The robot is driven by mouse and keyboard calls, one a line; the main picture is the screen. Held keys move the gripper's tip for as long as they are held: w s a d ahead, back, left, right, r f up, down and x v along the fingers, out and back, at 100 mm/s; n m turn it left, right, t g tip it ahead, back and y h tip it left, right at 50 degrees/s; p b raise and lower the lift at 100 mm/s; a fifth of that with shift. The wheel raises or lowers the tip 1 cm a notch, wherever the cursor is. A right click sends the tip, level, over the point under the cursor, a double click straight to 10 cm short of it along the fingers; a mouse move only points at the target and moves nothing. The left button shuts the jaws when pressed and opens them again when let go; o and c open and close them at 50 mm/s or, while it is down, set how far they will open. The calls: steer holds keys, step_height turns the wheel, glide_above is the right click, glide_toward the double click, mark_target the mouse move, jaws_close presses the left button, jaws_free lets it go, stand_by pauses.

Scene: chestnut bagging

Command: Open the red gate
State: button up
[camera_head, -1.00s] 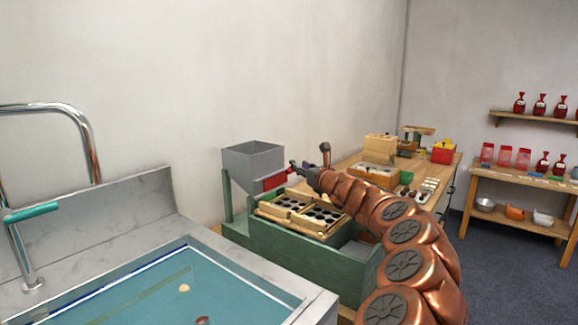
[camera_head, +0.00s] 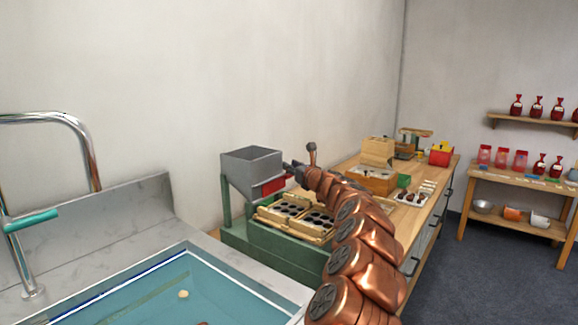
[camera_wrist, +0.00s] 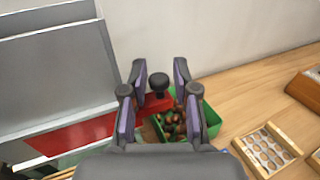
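The red gate (camera_head: 273,186) is at the lower front of the grey hopper (camera_head: 250,163). In the wrist view the red gate (camera_wrist: 78,134) runs along the bottom of the grey hopper wall (camera_wrist: 60,75), and a red piece extends right toward a dark round knob (camera_wrist: 159,82). My gripper (camera_head: 289,168) is beside the hopper, close to the gate. In the wrist view my gripper (camera_wrist: 160,72) is open, with the knob showing between its fingers and a gap on either side. I cannot tell how deep the knob sits between them.
A green bin (camera_wrist: 207,118) of chestnuts shows beyond the fingers. Trays with round holes (camera_head: 278,208) lie on the green stand below the hopper. A wooden bench (camera_head: 430,190) with boxes runs behind. A sink basin (camera_head: 200,285) is at the front left.

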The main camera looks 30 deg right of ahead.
steer(key=shift+w, duration=0.35)
jaws_close()
stand_by(0.5)
